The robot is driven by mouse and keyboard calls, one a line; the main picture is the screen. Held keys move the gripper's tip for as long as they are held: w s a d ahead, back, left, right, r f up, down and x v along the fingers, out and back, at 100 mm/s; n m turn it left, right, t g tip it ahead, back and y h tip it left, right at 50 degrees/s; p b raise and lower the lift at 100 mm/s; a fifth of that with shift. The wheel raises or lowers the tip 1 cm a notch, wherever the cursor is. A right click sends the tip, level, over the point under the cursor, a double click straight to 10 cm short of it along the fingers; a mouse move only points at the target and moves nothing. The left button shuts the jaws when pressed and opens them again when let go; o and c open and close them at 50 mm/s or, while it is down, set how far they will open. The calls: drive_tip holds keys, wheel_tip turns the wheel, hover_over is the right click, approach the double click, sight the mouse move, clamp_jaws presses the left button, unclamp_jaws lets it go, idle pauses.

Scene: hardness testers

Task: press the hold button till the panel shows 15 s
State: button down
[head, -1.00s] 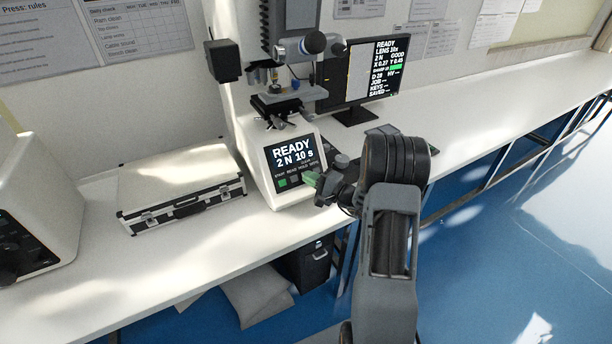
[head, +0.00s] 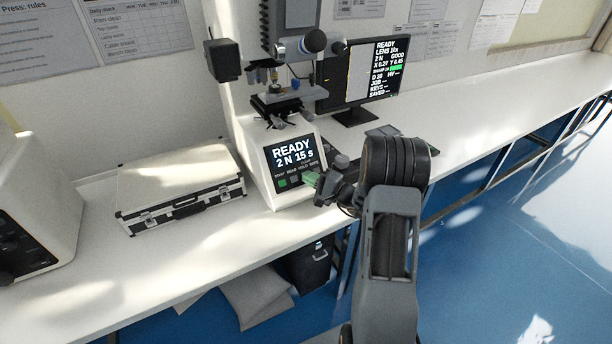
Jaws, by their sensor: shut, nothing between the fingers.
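The hardness tester (head: 252,150) stands on the bench with its slanted front panel facing me. The panel display (head: 293,153) reads READY, 2 N, 15 s. Below it is a row of small labels and buttons, with a green button (head: 282,183) at the left and a dark one (head: 294,179) beside it.
A silver case (head: 180,185) lies on the bench left of the tester. A monitor (head: 365,75) stands behind to the right, with a keyboard (head: 385,132) in front of it. A dark-fronted machine (head: 25,245) is at far left. The bench (head: 500,95) is clear farther right.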

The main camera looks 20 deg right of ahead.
drive_tip(key=shift+s+r, duration=0.35)
drive_tip(key=shift+s, duration=0.2)
drive_tip(key=s+r, duration=0.1)
drive_tip(key=s, duration=0.2)
drive_tip(key=s+r, duration=0.1)
drive_tip(key=shift+s+d+r+p, duration=0.15)
drive_tip(key=shift+d+r+p, duration=0.15)
drive_tip(key=shift+p, duration=0.1)
idle(0.6)
